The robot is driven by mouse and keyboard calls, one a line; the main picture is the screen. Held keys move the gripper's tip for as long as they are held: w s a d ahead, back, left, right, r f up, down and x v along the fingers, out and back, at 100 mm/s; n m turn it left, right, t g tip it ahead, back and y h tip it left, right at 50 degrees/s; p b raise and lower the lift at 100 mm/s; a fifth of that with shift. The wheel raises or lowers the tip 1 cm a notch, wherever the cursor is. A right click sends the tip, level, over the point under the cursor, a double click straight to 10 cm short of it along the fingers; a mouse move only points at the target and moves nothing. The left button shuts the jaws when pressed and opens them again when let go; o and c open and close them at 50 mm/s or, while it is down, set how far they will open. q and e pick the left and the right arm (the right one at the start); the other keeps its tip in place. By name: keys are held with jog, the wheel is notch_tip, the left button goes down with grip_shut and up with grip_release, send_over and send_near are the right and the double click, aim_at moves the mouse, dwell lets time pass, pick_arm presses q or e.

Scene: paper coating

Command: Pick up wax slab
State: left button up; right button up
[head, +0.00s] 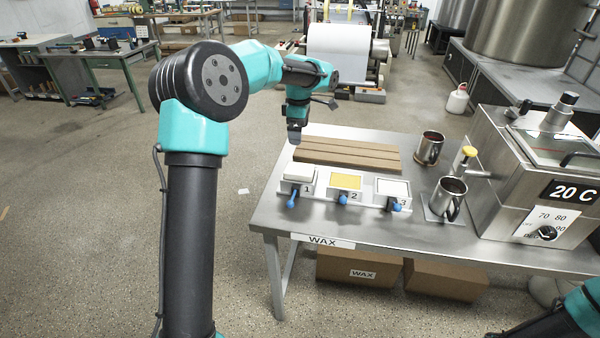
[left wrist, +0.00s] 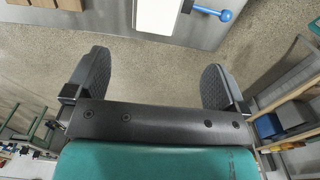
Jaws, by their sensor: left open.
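Three numbered holders stand in a row on the steel table. Holder 1 carries a white slab (head: 299,173), holder 2 a yellow slab (head: 346,181), and holder 3 a white slab (head: 393,187). I cannot tell from looks alone which is wax. My left gripper (head: 294,136) hangs pointing down above the table's back left edge, behind holder 1. In the left wrist view its fingers (left wrist: 157,82) are wide apart and empty. A white slab (left wrist: 158,14) shows beyond them at the top. My right gripper is not in view; only part of that arm shows at lower right.
A brown grooved board (head: 347,154) lies behind the holders. Blue handles (head: 343,198) stick out in front of them. Two metal mugs (head: 430,148) stand to the right, beside a machine (head: 545,170) reading 20 C. Cardboard boxes (head: 358,268) lie under the table.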

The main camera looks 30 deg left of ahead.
pick_arm(q)
send_over(300, 168)
jog(key=f, duration=1)
jog(key=shift+s+f, duration=0.2)
jog(key=shift+s, duration=0.05)
jog(key=shift+f, duration=0.1)
jog(key=shift+w+f, duration=0.2)
jog(key=shift+f, duration=2.35)
jog(key=c, duration=1)
